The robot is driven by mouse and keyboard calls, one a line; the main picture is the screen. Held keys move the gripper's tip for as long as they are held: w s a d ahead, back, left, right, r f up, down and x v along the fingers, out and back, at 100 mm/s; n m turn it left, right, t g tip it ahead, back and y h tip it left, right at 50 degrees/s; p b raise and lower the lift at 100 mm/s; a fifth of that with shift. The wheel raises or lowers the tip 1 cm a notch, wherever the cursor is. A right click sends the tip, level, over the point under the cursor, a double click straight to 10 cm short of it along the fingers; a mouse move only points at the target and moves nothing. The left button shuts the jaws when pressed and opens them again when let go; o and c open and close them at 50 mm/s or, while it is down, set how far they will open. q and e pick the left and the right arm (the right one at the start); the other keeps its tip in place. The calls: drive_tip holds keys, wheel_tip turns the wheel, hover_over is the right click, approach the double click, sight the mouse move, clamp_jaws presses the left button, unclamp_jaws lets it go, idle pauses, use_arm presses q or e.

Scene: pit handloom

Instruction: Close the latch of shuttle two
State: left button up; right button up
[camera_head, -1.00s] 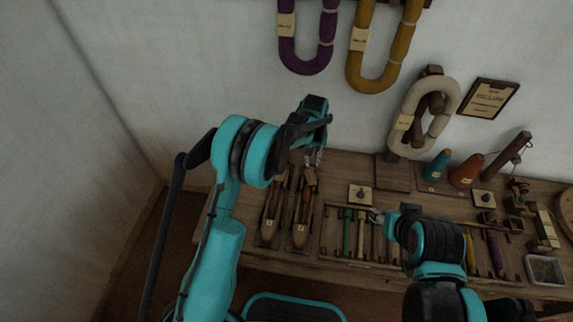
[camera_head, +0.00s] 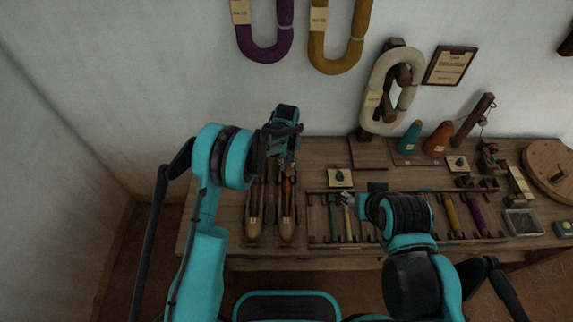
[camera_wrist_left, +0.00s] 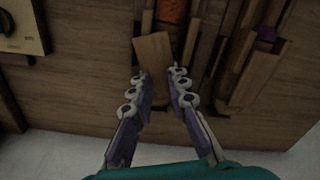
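Two pointed wooden shuttles lie side by side on the table: a left one (camera_head: 254,213) with purple inside and a right one (camera_head: 287,215) with orange inside. Their number tags are too small to read surely. My left gripper (camera_head: 286,165) is over the far end of the right shuttle. In the left wrist view the left gripper (camera_wrist_left: 162,76) is open, its fingertips apart at the end of a tilted wooden flap (camera_wrist_left: 153,52) by the orange bobbin (camera_wrist_left: 172,10); contact is unclear. The other shuttle has a similar flap (camera_wrist_left: 255,80). My right gripper (camera_head: 348,198) is small and partly hidden.
A rack of coloured bobbins (camera_head: 333,218) lies right of the shuttles, below the right gripper. A tag board with a dark knob (camera_head: 340,178) lies behind it. Cones (camera_head: 437,140) and a wooden post stand farther right. The wall rises behind the table.

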use_arm(q)
clamp_jaws()
drive_tip(key=m, duration=0.4)
drive_tip(key=shift+a, duration=0.1)
unclamp_jaws()
drive_tip(key=shift+r, duration=0.1)
wheel_tip(320, 180, up, 12)
idle(0.6)
